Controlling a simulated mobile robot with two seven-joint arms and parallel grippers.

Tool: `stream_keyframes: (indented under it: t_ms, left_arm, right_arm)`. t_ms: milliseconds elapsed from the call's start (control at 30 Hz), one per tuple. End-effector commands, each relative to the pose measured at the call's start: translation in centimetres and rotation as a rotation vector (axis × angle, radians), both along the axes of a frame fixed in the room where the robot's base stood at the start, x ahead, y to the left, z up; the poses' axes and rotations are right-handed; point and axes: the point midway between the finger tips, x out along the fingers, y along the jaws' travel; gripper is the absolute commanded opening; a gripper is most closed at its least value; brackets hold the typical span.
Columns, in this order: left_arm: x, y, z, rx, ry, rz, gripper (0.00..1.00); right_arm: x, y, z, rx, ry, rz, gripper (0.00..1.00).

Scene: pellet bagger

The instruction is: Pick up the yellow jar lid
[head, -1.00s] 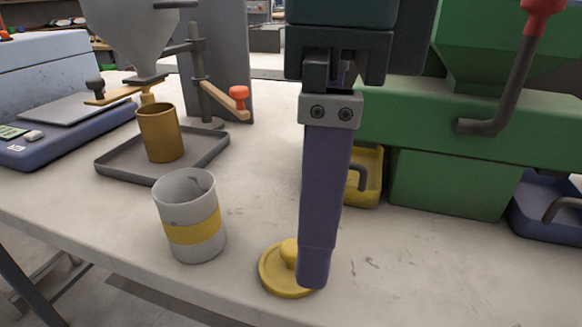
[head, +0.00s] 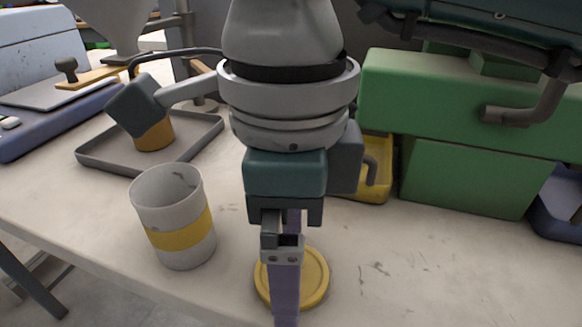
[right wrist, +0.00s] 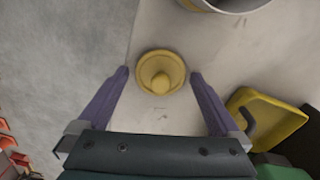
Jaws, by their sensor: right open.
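The yellow jar lid (head: 319,278), a round disc with a central knob, lies flat on the bench near its front edge. In the head view my fingers and wrist cover its knob and left part. In the right wrist view the whole lid (right wrist: 147,62) shows, knob included, centred between the fingertips. My right gripper (right wrist: 159,73) is open and empty, its purple fingers pointing down at the lid, one on each side. I cannot tell the exact height left. A grey jar with a yellow band (head: 172,215) stands upright and open left of the lid. My left gripper is not in view.
A grey tray (head: 103,160) holding a brown cup (head: 154,137) is behind the jar. A blue scale (head: 40,125) stands far left. A green machine (head: 465,180) and a yellow bin (head: 378,190) are behind right. The bench right of the lid is clear.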

Motion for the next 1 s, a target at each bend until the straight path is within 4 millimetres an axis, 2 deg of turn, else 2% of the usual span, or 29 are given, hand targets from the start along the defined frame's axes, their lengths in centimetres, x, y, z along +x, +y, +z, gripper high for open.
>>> stream_keyframes:
  t_ms: [233, 800, 1000]
  left_arm:
    - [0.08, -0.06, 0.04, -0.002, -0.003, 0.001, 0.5]
    - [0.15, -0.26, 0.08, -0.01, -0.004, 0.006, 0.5]
    - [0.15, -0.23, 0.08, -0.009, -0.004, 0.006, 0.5]
  right_arm:
    - [0.0, 0.01, -0.12, 0.0, 0.0, 0.0, 0.98]
    - [0.01, 0.0, -0.08, 0.0, 0.0, 0.0, 0.34]
    - [0.02, 0.0, -0.08, 0.0, -0.001, 0.0, 0.32]
